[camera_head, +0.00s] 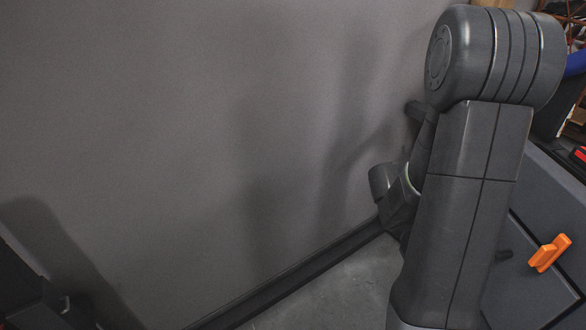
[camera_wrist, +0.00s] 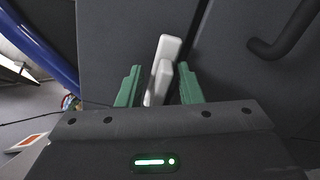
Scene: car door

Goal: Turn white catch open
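The white catch (camera_wrist: 166,50) shows in the wrist view, upright and slightly tilted, against a dark grey panel beside a dark vertical gap. My gripper (camera_wrist: 159,70) is open. Its two green fingers stand on either side of the catch's lower part, the right one very near it. I cannot tell whether either finger touches it. In the head view my arm covers the area where the gripper works, and neither the white catch nor the fingertips show there.
An orange catch (camera_head: 549,253) sits on the dark panel (camera_head: 530,290) right of my arm. In the wrist view a black curved handle (camera_wrist: 285,35) is at the upper right and a blue bar (camera_wrist: 40,45) at the upper left. A grey wall (camera_head: 180,120) fills the left.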

